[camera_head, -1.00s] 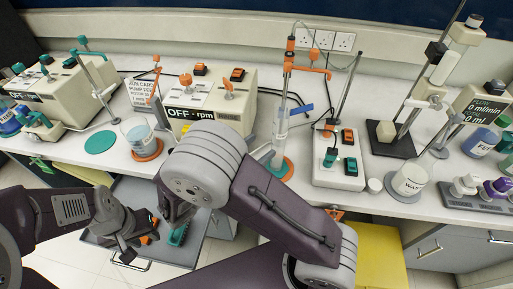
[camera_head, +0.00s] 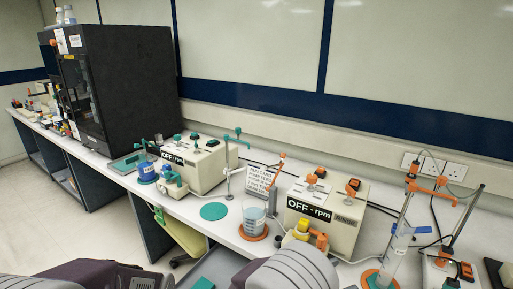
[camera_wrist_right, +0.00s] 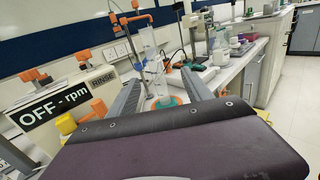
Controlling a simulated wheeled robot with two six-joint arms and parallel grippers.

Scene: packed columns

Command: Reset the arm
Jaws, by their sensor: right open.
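In the right wrist view my right gripper (camera_wrist_right: 160,76) is open, with its two grey fingers apart and nothing held between them. A clear cylinder on a round base shows beyond the fingers. In the head view, grey and purple links of my arms fill the bottom edge. The right gripper's fingers are not clear there, and my left gripper is out of view.
The white bench carries two pumps, the nearer marked OFF rpm (camera_head: 327,212), a clear beaker (camera_head: 254,217), a clear cylinder (camera_head: 395,255) and a yellow-capped item (camera_head: 301,228). A black cabinet (camera_head: 118,85) stands further left. Floor is clear at left.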

